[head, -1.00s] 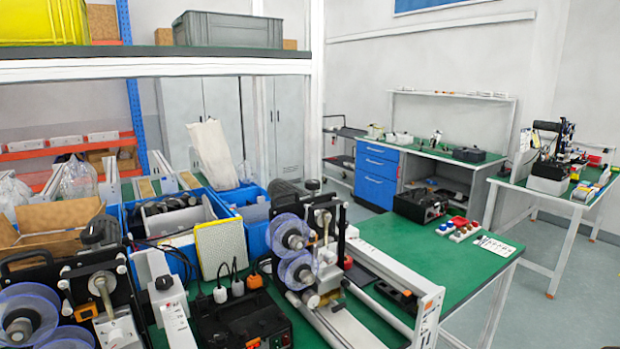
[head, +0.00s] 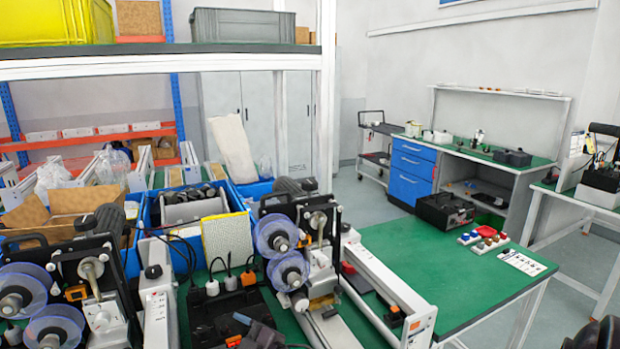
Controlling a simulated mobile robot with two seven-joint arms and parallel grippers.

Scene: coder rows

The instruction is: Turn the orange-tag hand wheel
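Two coder machines stand on the green bench, one at the left (head: 75,285) and one near the middle (head: 300,250), each with clear reels and a black handle. An orange tag (head: 416,325) shows on the front end of the white rail frame right of the middle coder. A small orange part (head: 76,292) also shows on the left coder. I cannot make out for sure which part is the orange-tag hand wheel. Neither gripper can be made out. A dark rounded shape at the bottom right corner may be part of my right arm.
A black box with plugs (head: 215,310) sits between the coders. Blue bins (head: 150,215) and an open cardboard box (head: 65,215) stand behind. Open floor lies beyond.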

